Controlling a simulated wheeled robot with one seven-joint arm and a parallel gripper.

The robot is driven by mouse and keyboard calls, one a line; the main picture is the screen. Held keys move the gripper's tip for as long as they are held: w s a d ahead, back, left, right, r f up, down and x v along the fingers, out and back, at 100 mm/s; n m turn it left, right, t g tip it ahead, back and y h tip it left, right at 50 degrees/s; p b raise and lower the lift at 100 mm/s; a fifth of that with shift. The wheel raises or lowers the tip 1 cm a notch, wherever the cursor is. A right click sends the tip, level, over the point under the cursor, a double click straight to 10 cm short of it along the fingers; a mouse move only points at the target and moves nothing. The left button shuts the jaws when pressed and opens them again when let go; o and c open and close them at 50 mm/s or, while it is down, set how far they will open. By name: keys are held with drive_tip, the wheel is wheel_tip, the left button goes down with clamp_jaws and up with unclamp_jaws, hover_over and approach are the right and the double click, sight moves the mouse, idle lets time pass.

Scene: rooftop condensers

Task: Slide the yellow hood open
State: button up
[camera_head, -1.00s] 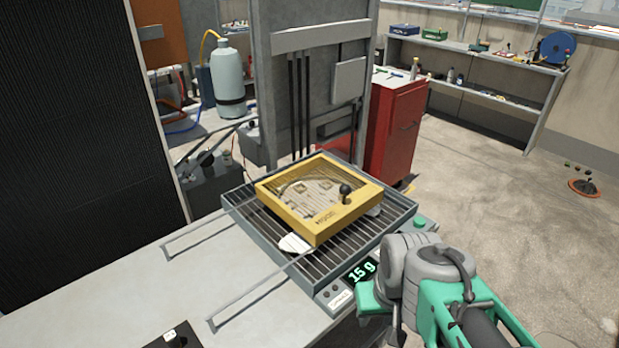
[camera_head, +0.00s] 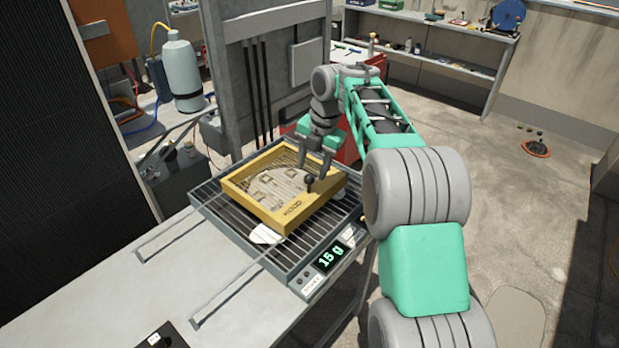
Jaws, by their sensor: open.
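The yellow hood (camera_head: 290,217) is a square frame with a see-through top, sitting over a grilled scale tray (camera_head: 207,207) on the bench. A black knob (camera_head: 310,182) stands up near its right corner. My gripper (camera_head: 314,172) is over the hood's right side, pointing down, with its grey fingers spread beside the knob. Whether the fingers touch the knob cannot be told. A white piece (camera_head: 265,234) shows under the hood's front edge. The scale display (camera_head: 332,255) reads 15 g.
Two thin rails (camera_head: 240,295) run leftward from the tray over the bare bench top (camera_head: 130,285). A black switch box (camera_head: 166,338) is at the bench's front edge. A grey post panel (camera_head: 260,90) stands behind the hood. A red cabinet (camera_head: 350,150) is behind my arm.

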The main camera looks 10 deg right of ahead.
sight(310, 175)
drive_tip(key=f, duration=0.5)
drive_tip(key=shift+w+a+f, duration=0.15)
drive_tip(key=shift+w+a, duration=0.2)
drive_tip(key=shift+a, duration=0.05)
clamp_jaws()
idle(0.9)
